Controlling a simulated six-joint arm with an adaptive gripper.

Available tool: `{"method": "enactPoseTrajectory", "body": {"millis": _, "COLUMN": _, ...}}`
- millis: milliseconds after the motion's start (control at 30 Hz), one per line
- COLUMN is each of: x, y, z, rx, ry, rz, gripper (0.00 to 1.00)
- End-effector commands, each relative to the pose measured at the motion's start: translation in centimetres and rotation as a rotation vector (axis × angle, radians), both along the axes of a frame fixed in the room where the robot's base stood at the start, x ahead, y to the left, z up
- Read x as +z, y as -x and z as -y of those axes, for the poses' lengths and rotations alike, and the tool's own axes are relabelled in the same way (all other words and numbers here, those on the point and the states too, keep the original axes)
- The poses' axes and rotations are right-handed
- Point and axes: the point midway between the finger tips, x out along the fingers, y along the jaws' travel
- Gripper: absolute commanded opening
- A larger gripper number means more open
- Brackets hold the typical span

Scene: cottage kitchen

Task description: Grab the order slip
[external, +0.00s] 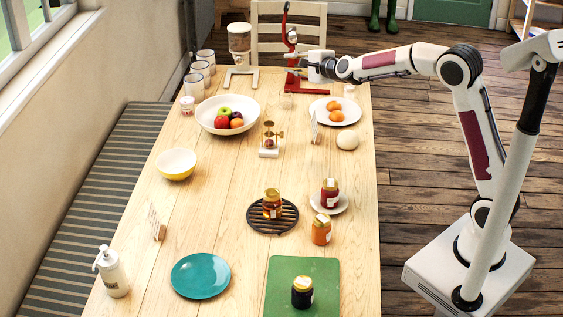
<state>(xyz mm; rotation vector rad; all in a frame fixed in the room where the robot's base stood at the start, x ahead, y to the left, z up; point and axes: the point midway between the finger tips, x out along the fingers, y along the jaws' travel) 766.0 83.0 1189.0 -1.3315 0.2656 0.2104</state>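Two upright cards could be the order slip; I cannot tell which at this size. One is a pale card with faint writing (153,217) in a small wooden holder at the table's left edge. The other is a small white card (314,127) standing near the plate of orange fruit, seen almost edge-on. My gripper (292,66) is at the far end of the table, pointing left, in front of or beside a red stand (289,28). It is well away from the left card and beyond the small one. Its fingers are small and overlap the red stand, so their opening is unclear.
A fruit bowl (214,122), a brass-and-white device (268,141) and a plate of orange fruit (349,111) occupy the far half. Jars, a black trivet (258,221), a teal plate (188,284) and a green board (281,294) are nearer.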

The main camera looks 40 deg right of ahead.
Motion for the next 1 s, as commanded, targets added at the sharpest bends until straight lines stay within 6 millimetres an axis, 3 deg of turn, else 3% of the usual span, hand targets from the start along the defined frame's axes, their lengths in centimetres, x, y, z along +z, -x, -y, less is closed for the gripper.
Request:
{"method": "enactPoseTrajectory", "body": {"millis": 200, "x": -2.7, "y": -3.8, "z": 0.4, "rx": -0.123, "ry": -0.148, "rz": 0.052, "gripper": 0.22}}
{"method": "enactPoseTrajectory", "body": {"millis": 500, "x": -7.1, "y": -7.6, "z": 1.5, "rx": -0.297, "ry": -0.345, "rz": 0.139, "gripper": 0.22}}
{"method": "enactPoseTrajectory", "body": {"millis": 1000, "x": -16.4, "y": -10.5, "z": 3.8, "rx": -0.577, "ry": -0.635, "rz": 0.318, "gripper": 0.22}}
